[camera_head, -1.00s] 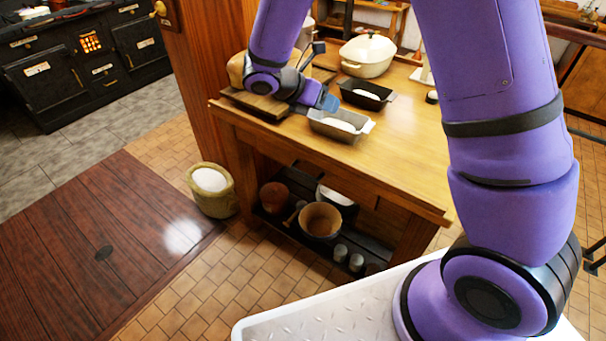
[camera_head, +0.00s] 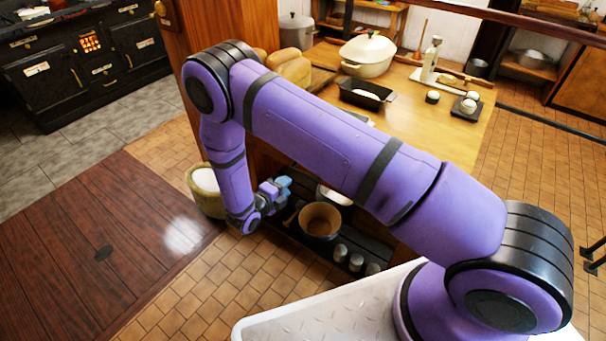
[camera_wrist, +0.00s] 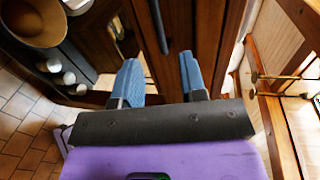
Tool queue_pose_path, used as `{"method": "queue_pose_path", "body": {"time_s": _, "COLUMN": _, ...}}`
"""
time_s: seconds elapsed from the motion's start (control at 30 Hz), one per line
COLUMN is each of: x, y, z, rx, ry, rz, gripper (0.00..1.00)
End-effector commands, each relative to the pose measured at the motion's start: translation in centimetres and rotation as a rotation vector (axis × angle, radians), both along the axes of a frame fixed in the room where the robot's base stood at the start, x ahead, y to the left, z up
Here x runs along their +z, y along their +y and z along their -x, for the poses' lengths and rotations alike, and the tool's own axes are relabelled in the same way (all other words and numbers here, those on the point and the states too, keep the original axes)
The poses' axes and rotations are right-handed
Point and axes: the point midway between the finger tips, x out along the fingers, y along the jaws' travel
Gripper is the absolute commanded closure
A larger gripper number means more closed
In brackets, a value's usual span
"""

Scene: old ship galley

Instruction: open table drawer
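The wooden table (camera_head: 425,115) stands in the middle of the head view; my arm crosses in front of it and hides most of its front. My gripper (camera_head: 281,188) is low at the table's front left, below the tabletop. In the wrist view my gripper (camera_wrist: 158,62) is open, its two blue fingers well apart and nothing held between them. A dark bar handle (camera_wrist: 157,25) on a reddish-brown wooden front (camera_wrist: 178,20) lies ahead, lined up between the fingertips. I cannot tell its exact distance from the fingers. The front looks shut.
A brown bowl (camera_head: 320,219) and several small cups stand on the table's lower shelf, close to my gripper. A sack of white stuff (camera_head: 204,183) stands on the floor at the left. A white pot (camera_head: 368,55) and a dark pan (camera_head: 364,93) are on the tabletop.

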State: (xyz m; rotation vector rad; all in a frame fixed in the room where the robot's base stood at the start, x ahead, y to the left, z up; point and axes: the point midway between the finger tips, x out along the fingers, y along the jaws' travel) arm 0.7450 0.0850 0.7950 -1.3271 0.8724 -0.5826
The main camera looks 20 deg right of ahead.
Motion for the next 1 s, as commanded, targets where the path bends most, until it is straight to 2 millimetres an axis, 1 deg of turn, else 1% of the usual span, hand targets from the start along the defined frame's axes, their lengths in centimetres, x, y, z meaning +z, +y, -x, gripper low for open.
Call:
{"method": "queue_pose_path", "body": {"time_s": 0.17, "x": -0.6, "y": -0.8, "z": -0.6, "rx": 0.010, "ry": 0.009, "rz": 0.010, "gripper": 0.61}}
{"method": "queue_pose_path", "body": {"time_s": 0.27, "x": -0.9, "y": -2.0, "z": -1.4, "rx": 0.009, "ry": 0.008, "rz": 0.009, "gripper": 0.61}}
{"method": "queue_pose_path", "body": {"time_s": 0.5, "x": -1.8, "y": -5.4, "z": -3.9, "rx": 0.006, "ry": 0.007, "rz": 0.009, "gripper": 0.61}}
{"method": "queue_pose_path", "body": {"time_s": 0.7, "x": -2.3, "y": -7.5, "z": -5.4, "rx": 0.008, "ry": 0.007, "rz": 0.007, "gripper": 0.61}}
{"method": "queue_pose_path", "body": {"time_s": 0.8, "x": -2.4, "y": -8.1, "z": -5.9, "rx": 0.008, "ry": 0.006, "rz": 0.007, "gripper": 0.61}}
{"method": "queue_pose_path", "body": {"time_s": 1.0, "x": -2.5, "y": -8.4, "z": -6.2, "rx": 0.010, "ry": 0.006, "rz": 0.007, "gripper": 0.61}}
